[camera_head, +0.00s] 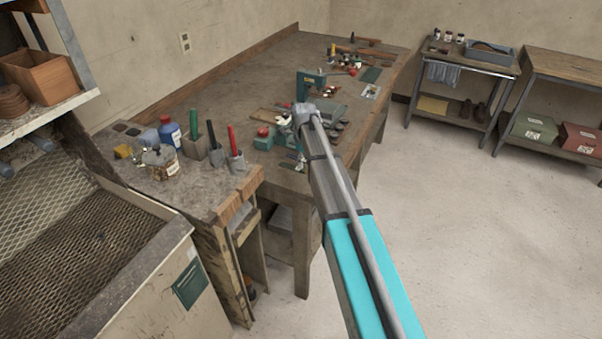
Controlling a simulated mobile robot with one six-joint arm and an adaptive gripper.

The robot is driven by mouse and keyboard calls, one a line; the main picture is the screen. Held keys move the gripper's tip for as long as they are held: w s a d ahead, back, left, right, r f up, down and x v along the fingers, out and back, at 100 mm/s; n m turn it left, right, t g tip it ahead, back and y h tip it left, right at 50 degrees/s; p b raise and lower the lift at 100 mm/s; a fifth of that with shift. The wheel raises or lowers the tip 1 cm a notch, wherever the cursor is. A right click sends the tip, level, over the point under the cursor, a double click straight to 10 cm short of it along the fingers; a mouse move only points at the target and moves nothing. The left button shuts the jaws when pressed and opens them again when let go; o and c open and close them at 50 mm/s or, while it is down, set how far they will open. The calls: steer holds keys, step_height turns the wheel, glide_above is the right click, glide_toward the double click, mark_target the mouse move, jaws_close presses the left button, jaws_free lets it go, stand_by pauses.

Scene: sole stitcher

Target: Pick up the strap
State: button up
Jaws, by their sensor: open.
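My arm reaches over the long wooden workbench (222,79), and my gripper (287,127) is at its near right edge, small in the picture. The jaws are open, with nothing seen between them. A teal stitching machine (309,84) stands just behind the wrist. I cannot pick out a strap for certain among the small items on the bench. My wrist and arm hide part of the bench edge and whatever lies directly behind them.
A blue bottle (170,132) and tool holders (237,161) crowd the near bench end. More tools lie toward the far end. A side table (441,58) holds a grey-blue tray (488,53). The floor (480,230) on the right is clear.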

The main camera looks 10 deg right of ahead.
mark_target(295, 166)
steer(key=shift+f+b, duration=1.2)
steer(key=shift+f, duration=0.35)
steer(key=c, duration=0.9)
